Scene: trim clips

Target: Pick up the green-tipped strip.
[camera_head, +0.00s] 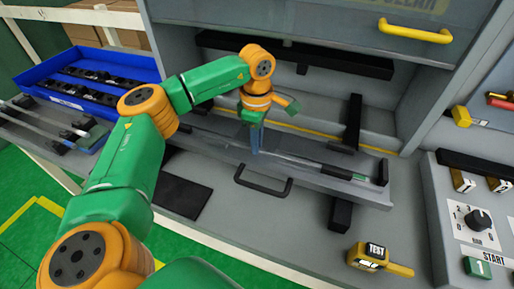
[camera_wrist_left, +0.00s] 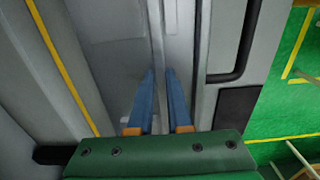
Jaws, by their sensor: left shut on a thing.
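My left gripper (camera_head: 255,150) reaches down over the long grey fixture in the middle of the bench. Its blue fingers are shut on a thin pale strip (camera_wrist_left: 158,35) lying along the fixture, which passes between the fingertips (camera_wrist_left: 160,75) in the left wrist view. In the head view the strip (camera_head: 325,168) runs to the right, with a small green mark near its right end. The gripped part is mostly hidden by the fingers. My right gripper is not in view.
A blue tray (camera_head: 60,72) with dark parts stands at the left. A black handle (camera_head: 262,186) sticks out from the fixture's front. A raised grey cover with a yellow handle (camera_head: 415,31) stands behind.

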